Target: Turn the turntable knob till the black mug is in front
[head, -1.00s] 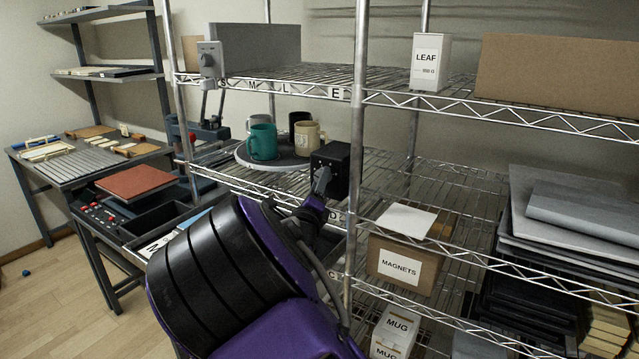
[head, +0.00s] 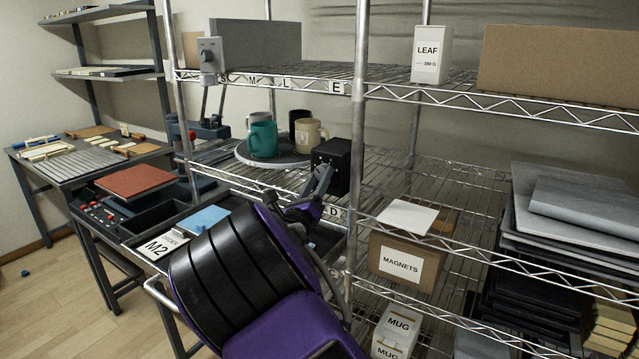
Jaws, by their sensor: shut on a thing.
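The round grey turntable (head: 245,156) stands on the middle wire shelf with several mugs on it. The black mug (head: 297,117) is at the back, partly hidden behind the beige mug (head: 312,139) on the right. The teal mug (head: 263,140) is at the front left, and a pale grey mug (head: 257,117) shows behind it. My gripper (head: 331,166), a black block at the arm's end, is at the turntable's right edge, shut on the turntable knob. Its fingertips and the knob are hidden from this view.
A metal shelf post (head: 357,130) stands just right of my gripper. The upper wire shelf (head: 300,84) runs above the mugs. A MAGNETS box (head: 402,262) is lower right. A workbench with a blue pad (head: 205,220) lies lower left, near my arm.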

